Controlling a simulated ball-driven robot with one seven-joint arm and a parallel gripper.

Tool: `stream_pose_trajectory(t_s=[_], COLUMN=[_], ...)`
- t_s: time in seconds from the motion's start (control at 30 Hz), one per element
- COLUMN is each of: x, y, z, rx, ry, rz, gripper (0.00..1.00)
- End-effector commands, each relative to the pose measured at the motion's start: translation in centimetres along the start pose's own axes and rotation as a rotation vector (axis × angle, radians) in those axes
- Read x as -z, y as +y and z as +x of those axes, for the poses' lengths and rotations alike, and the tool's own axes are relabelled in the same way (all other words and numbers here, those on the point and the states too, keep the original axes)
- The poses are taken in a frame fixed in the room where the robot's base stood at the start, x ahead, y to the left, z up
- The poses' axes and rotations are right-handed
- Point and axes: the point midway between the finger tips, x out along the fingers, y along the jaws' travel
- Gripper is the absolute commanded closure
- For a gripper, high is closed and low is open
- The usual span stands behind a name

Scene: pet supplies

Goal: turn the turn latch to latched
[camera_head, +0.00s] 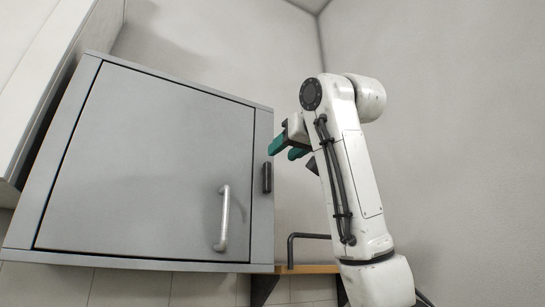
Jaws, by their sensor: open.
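The turn latch (267,178) is a small dark bar on the right frame of a grey cabinet (160,165). It stands upright, along the frame, beside the edge of the cabinet door (150,160). The door appears closed and has a silver bar handle (224,218). My gripper (288,149) has teal fingers, which are apart and empty. In the picture it is just above and to the right of the latch, with a gap between them. Part of my gripper is hidden behind my arm.
A wooden shelf (307,269) with a dark bent bar (300,238) is at the lower right of the cabinet. A pale cabinet (45,60) stands at the left edge. Bare wall lies behind my arm, with open space above my gripper.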

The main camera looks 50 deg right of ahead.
Motion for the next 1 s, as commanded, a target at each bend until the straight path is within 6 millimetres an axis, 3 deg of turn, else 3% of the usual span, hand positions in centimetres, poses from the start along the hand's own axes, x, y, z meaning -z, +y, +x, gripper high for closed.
stream_pose_trajectory(t_s=[0.1, 0.3, 0.5, 0.77, 1.0], x=[0.2, 0.2, 0.0, -0.1, 0.0], y=[0.1, 0.0, 0.0, 0.0, 0.0], z=[2.3, 5.0, 6.2, 6.3, 6.3], rx=[-0.001, 0.000, 0.000, 0.000, 0.000], ry=[-0.003, -0.001, -0.001, 0.000, 0.000], rz=[0.000, 0.000, -0.001, -0.001, 0.000], gripper=[0.55, 0.55, 0.55, 0.55, 0.77])
